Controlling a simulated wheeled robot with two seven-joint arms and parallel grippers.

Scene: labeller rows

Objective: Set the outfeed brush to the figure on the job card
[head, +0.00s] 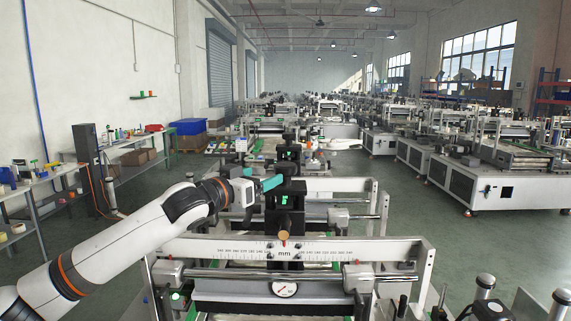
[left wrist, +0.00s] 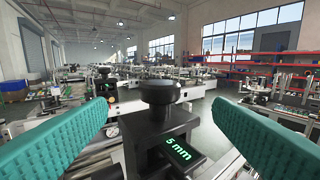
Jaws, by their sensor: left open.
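My left gripper (head: 271,183) reaches in from the left, its teal fingers beside a black adjuster post (head: 285,190) on the nearest machine. In the left wrist view the open fingers stand apart on either side of a round black knob (left wrist: 161,92), with gaps between, so it is not gripped. A small display (left wrist: 178,148) below the knob reads "5 mm" in green. A dark brush-like strip (head: 270,308) runs under the machine's front rail. I cannot make out a job card or its figure. My right gripper is not in view.
A white mm scale (head: 284,252) with a red pointer, a brass knob (head: 284,235) and a round dial gauge (head: 285,289) sit on the near machine. More machines stand behind and to the right. A cluttered bench (head: 40,193) is at the left, with open floor between.

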